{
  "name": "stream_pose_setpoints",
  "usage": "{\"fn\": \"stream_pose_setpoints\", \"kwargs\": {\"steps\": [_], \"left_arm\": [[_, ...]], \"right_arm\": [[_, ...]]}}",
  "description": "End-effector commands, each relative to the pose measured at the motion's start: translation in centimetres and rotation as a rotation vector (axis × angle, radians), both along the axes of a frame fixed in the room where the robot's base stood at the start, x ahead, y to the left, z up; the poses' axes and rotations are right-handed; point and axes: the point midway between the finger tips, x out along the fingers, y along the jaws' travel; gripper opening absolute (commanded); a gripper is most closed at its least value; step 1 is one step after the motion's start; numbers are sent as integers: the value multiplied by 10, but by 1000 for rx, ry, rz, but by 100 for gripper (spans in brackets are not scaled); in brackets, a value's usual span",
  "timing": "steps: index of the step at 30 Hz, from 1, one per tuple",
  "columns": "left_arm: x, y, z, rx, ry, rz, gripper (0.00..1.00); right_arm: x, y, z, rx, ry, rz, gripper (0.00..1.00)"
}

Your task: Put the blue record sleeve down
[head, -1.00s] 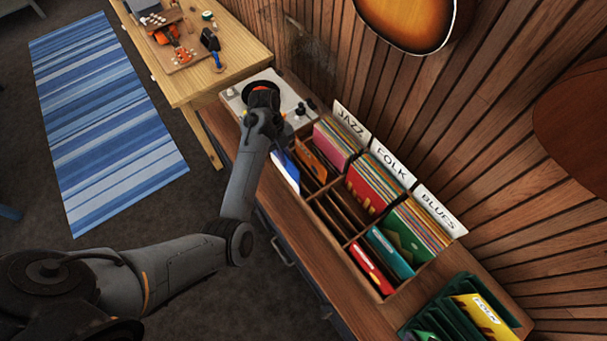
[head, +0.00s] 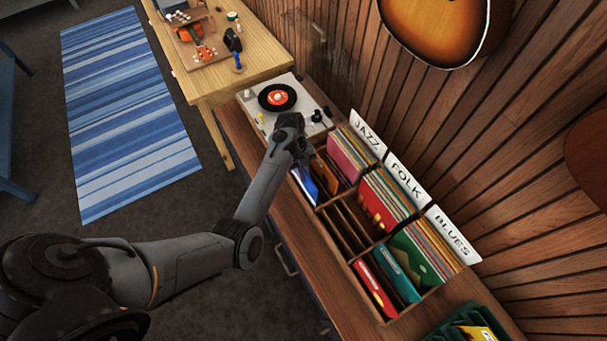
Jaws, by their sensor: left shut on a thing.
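The blue record sleeve (head: 305,184) is at the left end of the record crate (head: 349,251), low in the front compartment below the jazz section, next to an orange sleeve (head: 325,172). My left gripper (head: 298,150) is above it, pointing down, and is shut on the sleeve's upper part. The fingertips and the sleeve's top are mostly hidden by my wrist. I cannot tell whether the sleeve rests on the crate floor. My right gripper is not in view.
A turntable (head: 253,102) with a black record stands just behind my left wrist. Jazz (head: 367,136), folk (head: 407,179) and blues (head: 453,235) signs stand along the crate's wall side. Red (head: 374,287) and teal (head: 397,272) sleeves fill the near end. A green crate (head: 440,330) sits at the lower right.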

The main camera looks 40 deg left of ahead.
Motion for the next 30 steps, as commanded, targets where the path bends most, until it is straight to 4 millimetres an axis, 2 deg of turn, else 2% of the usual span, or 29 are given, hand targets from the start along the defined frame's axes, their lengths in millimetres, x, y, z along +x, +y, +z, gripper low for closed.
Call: {"fn": "stream_pose_setpoints", "kwargs": {"steps": [3, 28, 29, 30], "left_arm": [[0, 0, -8, 0, -1, 1, 0], [0, 0, -21, 1, -2, -1, 0], [0, 0, -21, 1, -2, -1, 13], [0, 0, -21, 1, -1, 0, 19]], "right_arm": [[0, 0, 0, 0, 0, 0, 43], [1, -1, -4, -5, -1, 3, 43], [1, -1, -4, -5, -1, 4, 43], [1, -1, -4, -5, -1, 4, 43]]}}
